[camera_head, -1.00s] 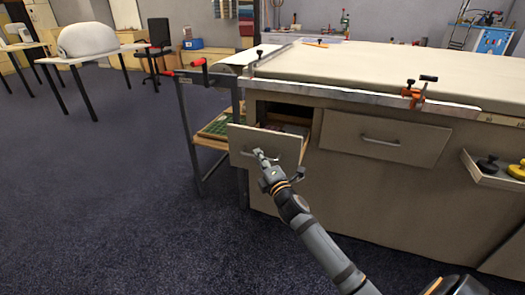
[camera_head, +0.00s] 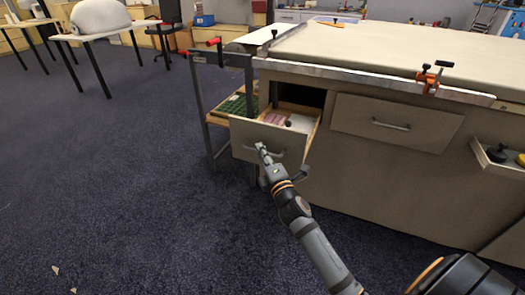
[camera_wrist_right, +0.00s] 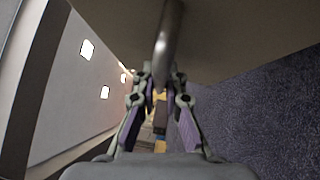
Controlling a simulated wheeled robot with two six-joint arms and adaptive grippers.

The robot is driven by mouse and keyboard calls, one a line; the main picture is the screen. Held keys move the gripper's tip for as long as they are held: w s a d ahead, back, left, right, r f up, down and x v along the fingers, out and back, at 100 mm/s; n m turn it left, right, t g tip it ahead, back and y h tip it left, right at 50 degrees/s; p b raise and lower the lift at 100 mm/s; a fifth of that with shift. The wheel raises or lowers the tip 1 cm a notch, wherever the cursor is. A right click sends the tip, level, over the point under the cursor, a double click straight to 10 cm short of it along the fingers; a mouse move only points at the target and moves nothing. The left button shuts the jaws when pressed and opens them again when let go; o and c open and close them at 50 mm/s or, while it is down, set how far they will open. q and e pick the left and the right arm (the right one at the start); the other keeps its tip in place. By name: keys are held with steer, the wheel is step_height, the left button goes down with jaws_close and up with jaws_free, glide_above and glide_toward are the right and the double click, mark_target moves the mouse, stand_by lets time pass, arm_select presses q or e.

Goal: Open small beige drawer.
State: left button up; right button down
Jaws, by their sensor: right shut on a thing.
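The small beige drawer (camera_head: 250,142) at the left end of the long table stands pulled out, with several small items visible inside. My right gripper (camera_head: 262,149) is at its front, shut on the metal drawer handle (camera_head: 279,154). In the right wrist view the handle (camera_wrist_right: 169,40) runs down from the top to between the two fingers (camera_wrist_right: 160,105). The exact contact at the fingertips is partly hidden by the fingers. My left gripper is not in view.
A closed drawer (camera_head: 397,127) sits to the right. Farther right, another drawer (camera_head: 497,165) is open with round objects in it. A side rack with a green tray (camera_head: 236,104) stands left of the open drawer. An orange clamp (camera_head: 430,79) grips the table edge. The floor left is free.

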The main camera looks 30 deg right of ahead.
steer(key=shift+f, duration=0.1)
steer(key=c, duration=1.4)
jaws_free()
steer(key=s+f, duration=0.1)
steer(key=s, duration=1.1)
steer(key=shift+a+f, duration=0.2)
steer(key=shift+a, duration=0.2)
